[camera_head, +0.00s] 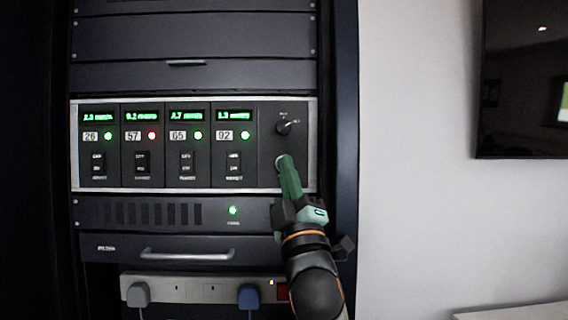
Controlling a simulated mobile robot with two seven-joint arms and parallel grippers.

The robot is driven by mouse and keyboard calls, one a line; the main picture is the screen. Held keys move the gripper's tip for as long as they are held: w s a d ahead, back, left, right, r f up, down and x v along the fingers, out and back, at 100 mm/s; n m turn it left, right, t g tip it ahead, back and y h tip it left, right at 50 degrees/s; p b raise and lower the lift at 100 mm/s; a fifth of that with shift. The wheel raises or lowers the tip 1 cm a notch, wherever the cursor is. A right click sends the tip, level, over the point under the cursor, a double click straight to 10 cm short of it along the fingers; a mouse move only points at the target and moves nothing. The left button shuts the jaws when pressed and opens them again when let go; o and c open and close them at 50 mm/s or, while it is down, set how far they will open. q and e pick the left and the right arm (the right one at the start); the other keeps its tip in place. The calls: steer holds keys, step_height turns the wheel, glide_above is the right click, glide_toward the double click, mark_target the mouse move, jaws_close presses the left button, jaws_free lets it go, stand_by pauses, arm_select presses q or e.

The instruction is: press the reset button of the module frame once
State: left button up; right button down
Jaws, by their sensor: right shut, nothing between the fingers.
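The module frame (195,188) is a silver-edged panel in a dark rack. It holds several modules with green readouts, labels 26, 57, 65 and 92, and small lamps. The lamp of module 57 (151,135) is red; the others are green. At its right end is a dark panel with a rotary knob (284,127). My right gripper (283,160) is shut and empty, its tips in front of this panel below the knob. A pale round rim, perhaps the reset button, shows beside the tips and is mostly hidden. Contact cannot be told. My left gripper is out of view.
Below the frame is a vented unit with a green lamp (233,210), then a drawer with a handle (188,254). A power strip (196,290) with plugs sits lower. A white wall and a dark screen (521,80) are to the right.

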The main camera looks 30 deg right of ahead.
steer(key=shift+w+d+r, duration=0.1)
steer(key=shift+d+r, duration=0.15)
steer(key=shift+r, duration=0.15)
stand_by(0.7)
steer(key=shift+w+a+f, duration=0.1)
steer(key=shift+f, duration=0.7)
steer(key=shift+s+a+p, duration=0.1)
steer(key=shift+s+a, duration=0.35)
steer(key=shift+s, duration=0.25)
steer(key=shift+s+a+p, duration=0.1)
steer(key=shift+s+a, duration=0.3)
steer(key=shift+s, duration=0.25)
steer(key=shift+s+a+p, duration=0.1)
steer(key=shift+s+a, duration=0.35)
steer(key=shift+s, duration=0.25)
